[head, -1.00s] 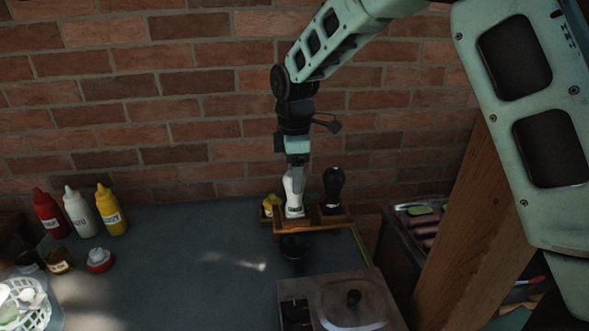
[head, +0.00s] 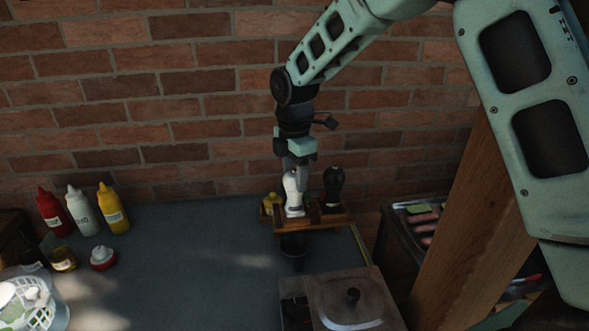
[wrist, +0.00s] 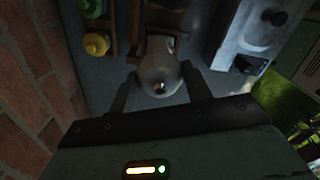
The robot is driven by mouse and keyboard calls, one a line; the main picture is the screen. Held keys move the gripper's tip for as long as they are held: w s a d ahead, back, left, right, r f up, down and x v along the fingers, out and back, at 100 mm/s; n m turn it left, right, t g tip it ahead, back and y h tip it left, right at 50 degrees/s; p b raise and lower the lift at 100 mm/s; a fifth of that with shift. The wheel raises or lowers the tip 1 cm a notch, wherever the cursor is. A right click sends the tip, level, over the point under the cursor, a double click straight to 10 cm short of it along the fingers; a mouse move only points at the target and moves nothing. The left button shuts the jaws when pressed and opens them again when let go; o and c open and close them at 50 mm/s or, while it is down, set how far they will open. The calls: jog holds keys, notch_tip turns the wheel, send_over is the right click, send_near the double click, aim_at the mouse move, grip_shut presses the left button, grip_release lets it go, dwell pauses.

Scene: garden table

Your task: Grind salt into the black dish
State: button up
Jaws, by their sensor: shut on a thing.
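A white grinder (head: 293,196) with a dark label stands upright in a wooden rack (head: 322,219) against the brick wall. My gripper (head: 296,166) comes down from above and is shut on its top. In the wrist view the pale rounded top of the white grinder (wrist: 160,75) sits between my two fingers (wrist: 157,92). A black grinder (head: 333,187) stands just right of it in the same rack. The black dish (head: 294,245) is on the table right in front of the rack; its inside is too dark to make out.
Red, white and yellow bottles (head: 82,210) stand at the left, with small jars and a white basket (head: 35,300). A lidded box (head: 350,302) stands at the front right. A wooden post (head: 470,210) rises at the right. The middle table (head: 190,270) is clear.

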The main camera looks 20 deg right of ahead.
jog(key=n, duration=0.2)
jog(key=shift+s+a+r+n+p, duration=0.1)
jog(key=shift+a+n+p, duration=0.2)
jog(key=shift+p, duration=0.05)
jog(key=m, duration=0.3)
jog(key=shift+d+m, duration=0.2)
jog(key=shift+m, duration=0.2)
jog(key=m, duration=0.4)
jog(key=shift+d+p, duration=0.25)
jog(key=shift+p, duration=0.15)
jog(key=m, duration=0.6)
